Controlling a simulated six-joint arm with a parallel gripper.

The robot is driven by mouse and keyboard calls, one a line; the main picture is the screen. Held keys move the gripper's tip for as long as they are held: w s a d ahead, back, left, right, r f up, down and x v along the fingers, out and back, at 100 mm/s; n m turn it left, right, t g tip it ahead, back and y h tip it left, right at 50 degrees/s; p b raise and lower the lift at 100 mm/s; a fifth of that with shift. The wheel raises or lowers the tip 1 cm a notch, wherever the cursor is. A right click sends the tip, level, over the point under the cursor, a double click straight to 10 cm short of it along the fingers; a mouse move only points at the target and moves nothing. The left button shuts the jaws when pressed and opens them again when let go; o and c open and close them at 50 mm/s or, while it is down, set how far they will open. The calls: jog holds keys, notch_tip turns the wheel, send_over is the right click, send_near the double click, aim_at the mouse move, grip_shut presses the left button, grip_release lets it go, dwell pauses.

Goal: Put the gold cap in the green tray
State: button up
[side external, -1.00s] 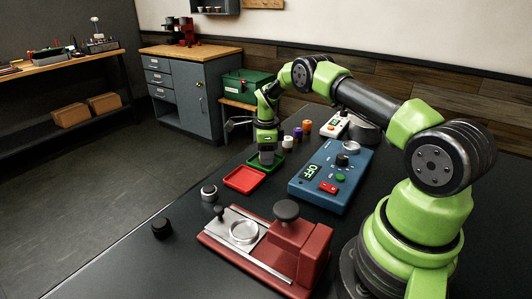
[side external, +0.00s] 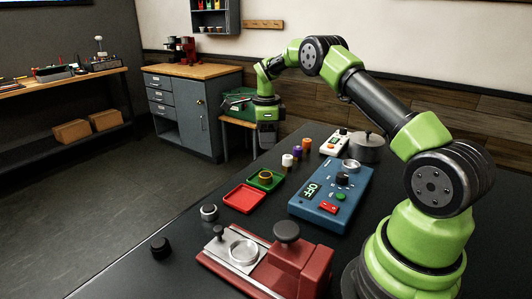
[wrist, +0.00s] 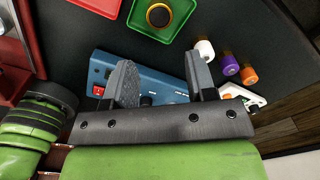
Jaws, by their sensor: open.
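The gold cap (side external: 266,176), a ring with a dark centre, sits inside the green tray (side external: 279,183). In the wrist view the gold cap (wrist: 158,15) lies in the middle of the green tray (wrist: 183,15), at the top of the picture. My gripper (side external: 267,141) is raised above and behind the tray, apart from the cap. In the wrist view my gripper (wrist: 162,80) has its two fingers spread with nothing held between them.
A red tray (side external: 244,198) adjoins the green one. A blue control box (side external: 331,199) stands to the right. White (side external: 287,161), purple (side external: 297,152) and orange (side external: 307,145) small containers stand behind. A red and silver machine (side external: 300,262) is in front.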

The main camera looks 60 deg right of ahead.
jog(key=s+a+r+n+t, duration=0.25)
jog(key=a+r+n, duration=0.3)
jog(key=r, duration=0.35)
jog(key=s+a+r+n+t, duration=0.1)
jog(key=s+a+r+n, duration=0.2)
jog(key=a+r+n, duration=0.35)
jog(key=s+a+r+n+t+y, duration=0.1)
jog(key=s+a+n+t, duration=0.1)
jog(key=s+a+n, duration=0.3)
jog(key=s+a+r+n+t+y, duration=0.1)
jog(key=s+a+n, duration=0.5)
jog(key=s, duration=0.7)
jog(key=shift+s+r+n+t, duration=0.35)
jog(key=shift+r+n, duration=0.25)
jog(key=shift+d, duration=0.1)
